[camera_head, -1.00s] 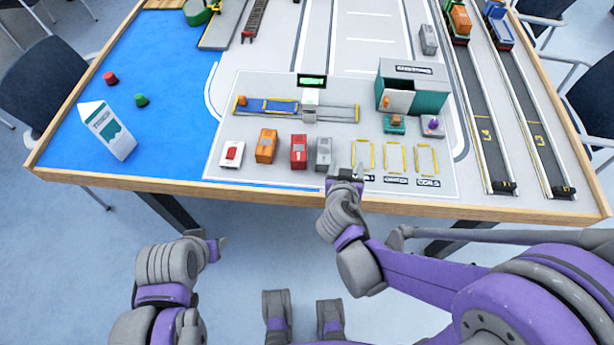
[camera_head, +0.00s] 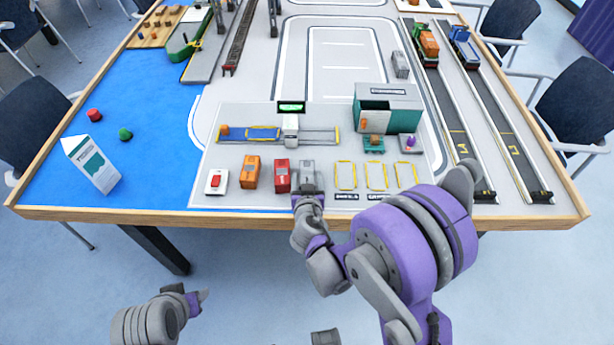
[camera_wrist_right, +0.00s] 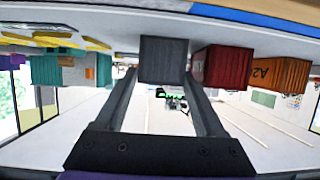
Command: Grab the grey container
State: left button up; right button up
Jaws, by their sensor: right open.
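The grey container (camera_head: 307,170) stands at the right end of a short row of small containers near the table's front edge. My right gripper (camera_head: 308,190) is at its near side. In the right wrist view, which looks upside down, the grey container (camera_wrist_right: 163,60) fills the gap between the tips of my open right gripper (camera_wrist_right: 162,80). Whether the fingers touch it I cannot tell. My left gripper (camera_head: 198,299) is low at the left, off the table and away from the container; its fingers are too unclear to read.
The red container (camera_head: 283,176) stands close to the left of the grey one, then the orange container (camera_head: 251,173) and a red button box (camera_head: 216,181). Yellow-outlined slots (camera_head: 376,176) lie empty to the right. A crane rail (camera_head: 325,137) runs behind.

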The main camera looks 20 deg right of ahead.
jog(key=x, duration=0.2)
jog(key=shift+w+d, duration=0.1)
jog(key=shift+w, duration=0.15)
grip_shut()
